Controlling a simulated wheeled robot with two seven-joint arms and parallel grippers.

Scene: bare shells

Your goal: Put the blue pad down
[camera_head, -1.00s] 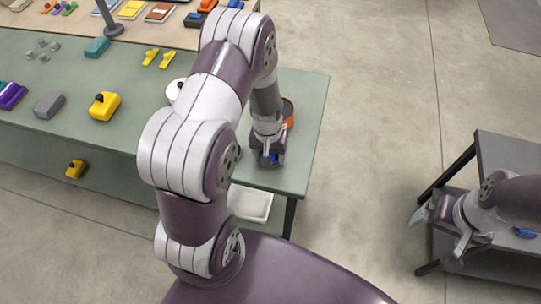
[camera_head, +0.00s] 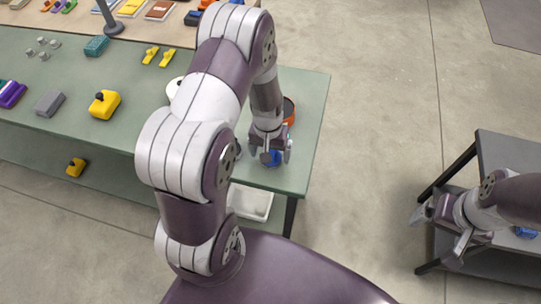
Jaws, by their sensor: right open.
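The blue pad (camera_head: 270,159) is at the right end of the green table (camera_head: 309,140), directly below my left gripper (camera_head: 271,156). The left gripper points down with its fingers spread, one on each side of the pad. It looks open; whether a finger still touches the pad is too small to tell. My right gripper (camera_head: 437,238) is open and empty at the right, beside a dark table, well away from the pad.
An orange-rimmed round container (camera_head: 289,112) stands just behind my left gripper. A white tray (camera_head: 252,205) sits below the table. Yellow, grey and teal items lie further left. A dark table (camera_head: 510,150) at the right has a blue item (camera_head: 525,232) below its top.

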